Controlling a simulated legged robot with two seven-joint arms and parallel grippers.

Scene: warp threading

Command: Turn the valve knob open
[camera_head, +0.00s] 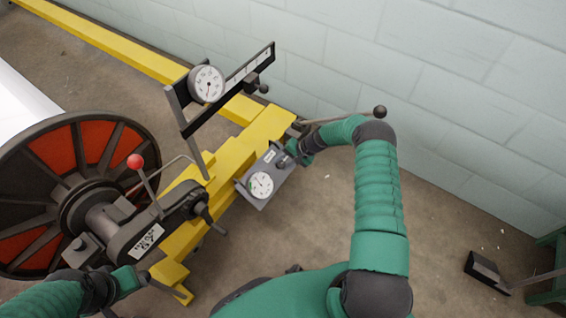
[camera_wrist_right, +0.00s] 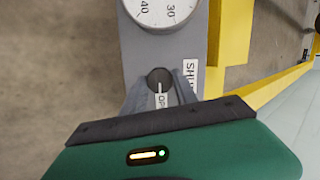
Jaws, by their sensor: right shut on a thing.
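The valve knob (camera_wrist_right: 159,77) is a small dark round knob with a white pointer line, on a grey panel (camera_wrist_right: 222,40) that also carries a dial gauge. In the right wrist view the pointer lies toward a label reading "OP", partly hidden by my gripper. A second label starting "SH" (camera_wrist_right: 190,72) is to the right. My right gripper (camera_wrist_right: 161,90) has its two fingers on either side of the knob, shut on it. In the head view the right gripper (camera_head: 291,157) meets the panel (camera_head: 250,199) from the right. My left gripper (camera_head: 136,281) is at lower left, its jaws unclear.
A yellow frame (camera_head: 236,155) runs behind the panel. A large dark-and-red wheel (camera_head: 88,150) and a red-knobbed lever (camera_head: 136,162) stand at left. A second dial (camera_head: 206,84) sits on a bracket above. A pale block wall is behind; the floor at right is mostly clear.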

